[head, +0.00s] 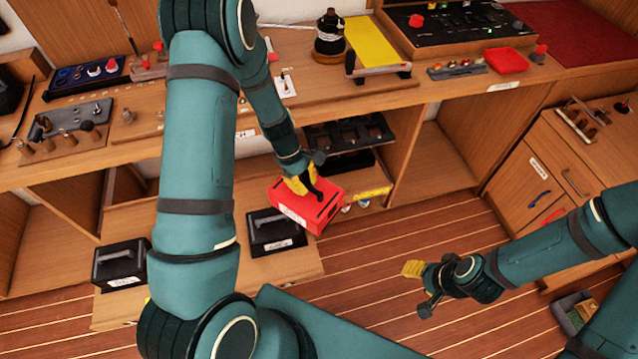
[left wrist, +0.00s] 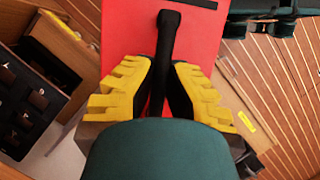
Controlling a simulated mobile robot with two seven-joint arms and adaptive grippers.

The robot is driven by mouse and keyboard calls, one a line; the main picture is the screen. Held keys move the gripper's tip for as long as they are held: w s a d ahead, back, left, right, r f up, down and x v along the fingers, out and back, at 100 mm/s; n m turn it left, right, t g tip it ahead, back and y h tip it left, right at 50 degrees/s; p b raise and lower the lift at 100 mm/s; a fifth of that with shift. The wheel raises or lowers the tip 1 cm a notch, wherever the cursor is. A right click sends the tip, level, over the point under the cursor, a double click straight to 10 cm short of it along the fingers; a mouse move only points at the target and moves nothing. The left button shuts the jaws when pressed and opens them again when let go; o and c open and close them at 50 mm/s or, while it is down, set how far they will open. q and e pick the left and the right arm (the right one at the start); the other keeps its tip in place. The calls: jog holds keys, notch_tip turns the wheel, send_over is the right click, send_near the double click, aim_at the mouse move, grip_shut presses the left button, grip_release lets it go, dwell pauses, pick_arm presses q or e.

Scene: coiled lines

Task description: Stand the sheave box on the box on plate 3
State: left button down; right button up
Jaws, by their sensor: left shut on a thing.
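My left gripper (head: 303,184) is shut on the black handle of a red box (head: 318,212) with a white label too small to read. In the left wrist view the handle (left wrist: 168,62) runs between the yellow fingers (left wrist: 160,95), and the red lid (left wrist: 120,30) lies beyond. The red box is tilted in the head view, just right of a black handled box (head: 277,240); I cannot tell whether they touch. Another black handled box (head: 120,268) stands further left. Both black boxes have white labels. Plate numbers cannot be read. My right gripper (head: 420,288) is empty, fingers apart.
The black boxes stand on a low wooden surface (head: 205,285), partly hidden by my left arm. Behind is a workbench (head: 230,125) with tools, a spool (head: 329,38) and open compartments underneath. Drawers (head: 545,175) stand at right. The plank floor (head: 385,240) between is clear.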

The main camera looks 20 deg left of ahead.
pick_arm(q)
jog(key=shift+s+a+f+n+t+y+p, duration=0.35)
jog(key=shift+s+a+f+n+t, duration=0.6)
jog(key=shift+a+n, duration=1.75)
jog(key=shift+s+a+f+n+t+y+p, duration=0.15)
jog(key=shift+s+a+f+n+t+p, duration=0.55)
jog(key=shift+a+n, duration=2)
jog(key=shift+t, duration=0.25)
jog(key=f+b, duration=0.5)
jog(key=f, duration=0.1)
jog(key=f+b, duration=0.3)
jog(key=shift+s+a+f+b, duration=0.1)
jog(key=shift+a+f+b, duration=0.15)
jog(key=shift+f+b, duration=0.45)
jog(key=shift+b, duration=0.05)
jog(key=shift+f+b, duration=0.45)
jog(key=shift+f, duration=0.05)
jog(key=c, duration=1.1)
grip_release()
jog(key=shift+o, duration=0.2)
jog(key=shift+r, duration=0.1)
jog(key=v, duration=1.2)
